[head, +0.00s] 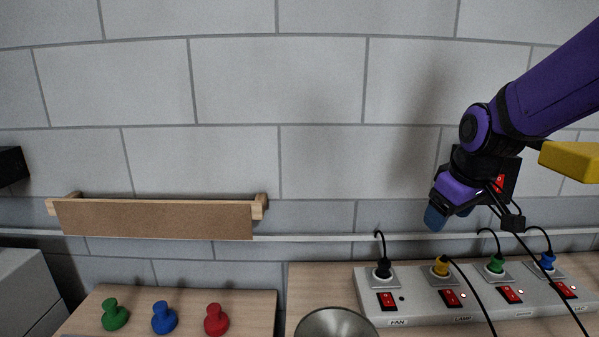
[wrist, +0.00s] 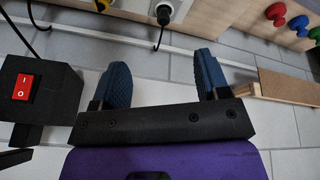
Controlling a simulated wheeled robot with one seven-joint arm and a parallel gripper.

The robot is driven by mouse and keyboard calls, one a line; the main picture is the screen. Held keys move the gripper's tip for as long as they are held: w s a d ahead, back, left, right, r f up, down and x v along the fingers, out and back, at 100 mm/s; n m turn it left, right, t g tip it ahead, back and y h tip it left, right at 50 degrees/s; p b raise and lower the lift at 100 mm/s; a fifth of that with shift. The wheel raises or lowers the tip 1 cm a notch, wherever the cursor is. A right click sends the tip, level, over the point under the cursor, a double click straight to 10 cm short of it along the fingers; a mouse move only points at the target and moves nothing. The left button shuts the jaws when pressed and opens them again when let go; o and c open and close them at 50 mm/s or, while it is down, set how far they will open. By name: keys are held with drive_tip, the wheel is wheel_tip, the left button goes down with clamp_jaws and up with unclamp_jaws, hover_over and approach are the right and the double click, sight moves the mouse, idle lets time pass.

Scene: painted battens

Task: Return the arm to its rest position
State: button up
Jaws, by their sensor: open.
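My gripper (head: 449,213) is at the right in the head view, at the end of my purple arm. It points down, in front of the brick wall and above the power strip (head: 415,309). Its two blue fingers stand apart in the wrist view (wrist: 161,75), with nothing between them. The gripper looks clear of the plugs and cables in the head view, though its exact distance from the wall cannot be told. The arm's upper part runs out of the picture at the upper right.
The strip holds black (head: 383,268), yellow (head: 441,266), green (head: 496,264) and blue (head: 547,261) plugs with cables. A board (head: 250,304) with green, blue and red knobs lies left. A metal bowl (head: 337,324) is at the front. A brown-faced wooden rack (head: 155,219) is on the wall.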

drive_tip(key=s+d+r+m, duration=0.1)
drive_tip(key=s+r+m, duration=0.1)
drive_tip(key=s, duration=0.7)
drive_tip(key=s+d+r+m+t, duration=0.1)
drive_tip(key=s+r+m, duration=0.2)
drive_tip(key=s, duration=0.7)
drive_tip(key=shift+s+d+r, duration=0.3)
drive_tip(key=shift+d+r, duration=0.05)
drive_tip(key=shift+r, duration=0.55)
